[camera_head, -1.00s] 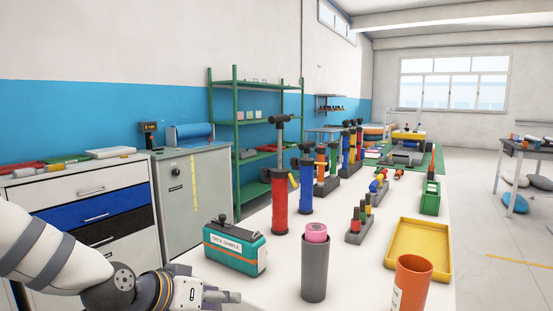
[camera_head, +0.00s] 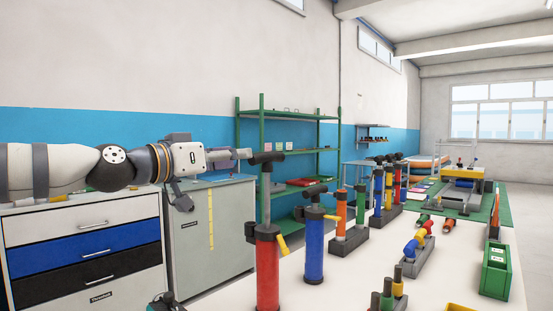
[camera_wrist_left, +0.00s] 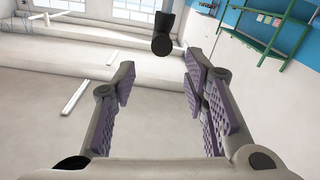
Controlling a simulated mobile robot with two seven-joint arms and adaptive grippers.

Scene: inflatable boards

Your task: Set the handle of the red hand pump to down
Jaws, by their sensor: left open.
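The red hand pump (camera_head: 267,268) stands upright on the white bench in the head view. Its rod is extended, and its black T-handle (camera_head: 267,157) is well above the red barrel. A yellow hose piece sticks out at its right side. My left gripper (camera_head: 246,153) is at the height of the handle, just to its left in the picture. In the left wrist view the gripper (camera_wrist_left: 163,95) is open and empty, with the end of the black handle (camera_wrist_left: 161,46) beyond and between the fingertips. I cannot tell whether they touch. My right gripper is not in view.
A blue hand pump (camera_head: 315,250) stands close to the right of the red one. More pumps in grey holders are farther along the bench. A grey cabinet (camera_head: 190,250) and a green shelf (camera_head: 240,130) stand behind. The space above the handle is clear.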

